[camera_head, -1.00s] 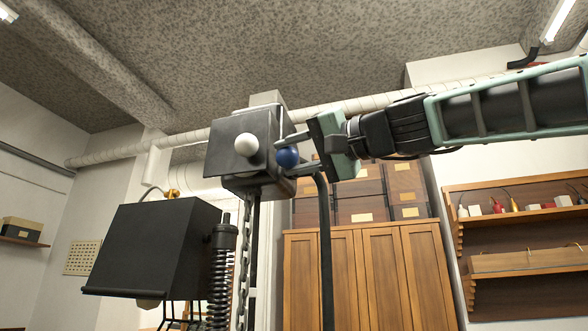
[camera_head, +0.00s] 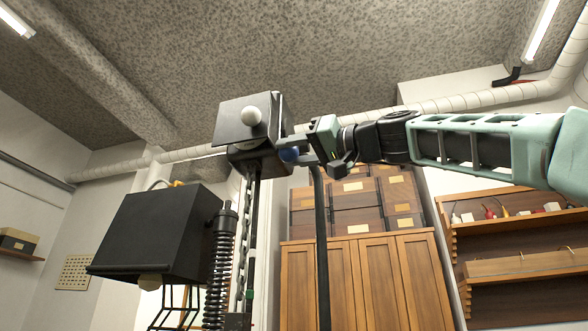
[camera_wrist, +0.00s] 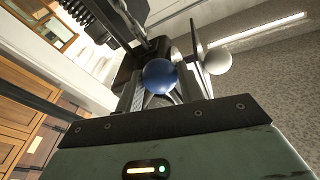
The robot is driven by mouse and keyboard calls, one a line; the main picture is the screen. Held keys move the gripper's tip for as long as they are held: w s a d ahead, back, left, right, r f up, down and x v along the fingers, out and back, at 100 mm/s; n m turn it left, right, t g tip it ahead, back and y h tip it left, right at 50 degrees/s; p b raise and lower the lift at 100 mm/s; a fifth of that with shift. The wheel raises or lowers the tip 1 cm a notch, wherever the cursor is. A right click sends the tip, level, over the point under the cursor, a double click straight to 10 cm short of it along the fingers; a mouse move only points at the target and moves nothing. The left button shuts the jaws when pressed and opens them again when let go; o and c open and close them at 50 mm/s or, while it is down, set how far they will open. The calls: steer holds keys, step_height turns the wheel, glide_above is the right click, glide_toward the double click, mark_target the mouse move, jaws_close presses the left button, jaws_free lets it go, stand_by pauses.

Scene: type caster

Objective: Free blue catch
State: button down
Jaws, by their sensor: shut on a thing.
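The blue catch (camera_head: 289,155) is a round blue knob low on the right side of a dark metal box (camera_head: 233,128) on top of the machine. It also shows in the wrist view (camera_wrist: 160,77). My gripper (camera_head: 299,150) reaches in from the right and is shut on the blue catch, its fingers lying around the knob. The fingers are partly hidden in the head view. A white ball knob (camera_head: 251,116) sits on the front of the same box, and it also shows in the wrist view (camera_wrist: 217,62).
A large black box (camera_head: 160,230) stands at the lower left, beside a black coil spring (camera_head: 219,265) and a hanging chain (camera_head: 241,240). A dark upright bar (camera_head: 321,245) stands below my gripper. Wooden cabinets (camera_head: 355,280) and a wall shelf (camera_head: 515,225) are behind.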

steer(key=shift+w+f, duration=0.1)
stand_by(0.3)
steer(key=c, duration=0.9)
jaws_free()
steer(key=shift+d, duration=0.1)
steer(key=b+v, duration=0.9)
steer(key=v, duration=0.8)
steer(key=shift+d, duration=0.15)
